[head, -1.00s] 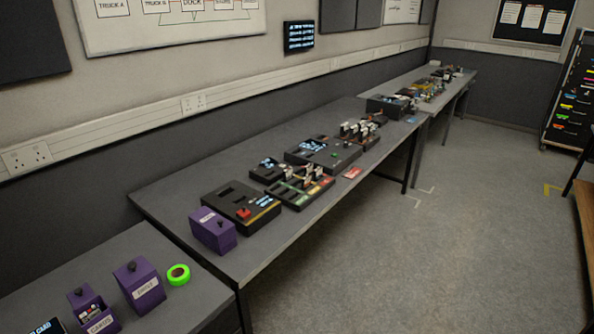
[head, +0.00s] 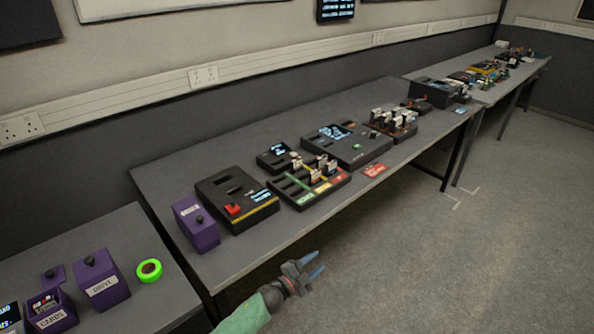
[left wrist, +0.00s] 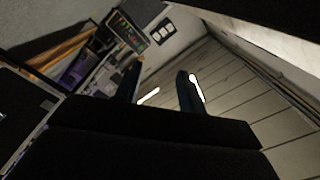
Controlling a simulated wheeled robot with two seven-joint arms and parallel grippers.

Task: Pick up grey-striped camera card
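I cannot single out a grey-striped camera card at this size. An open purple box labelled CARDS (head: 52,322) at the lower left holds some small cards. More small cards (head: 322,168) stand in a slotted tray with coloured strips (head: 303,198) on the long desk. Others stand in a brown rack (head: 403,130) further back. My left gripper (head: 308,269) is in front of the desk's front edge, apart from everything, open and empty. Its two spread fingers also show in the left wrist view (left wrist: 160,82). My right gripper is not in view.
On the desk (head: 165,187) stand a purple box (head: 195,225), a black device with a red part (head: 250,203) and a black console (head: 352,157). A red card (head: 373,170) lies near the front edge. A green tape roll (head: 148,270) lies beside a purple DRIVE box (head: 107,291). The floor at right is clear.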

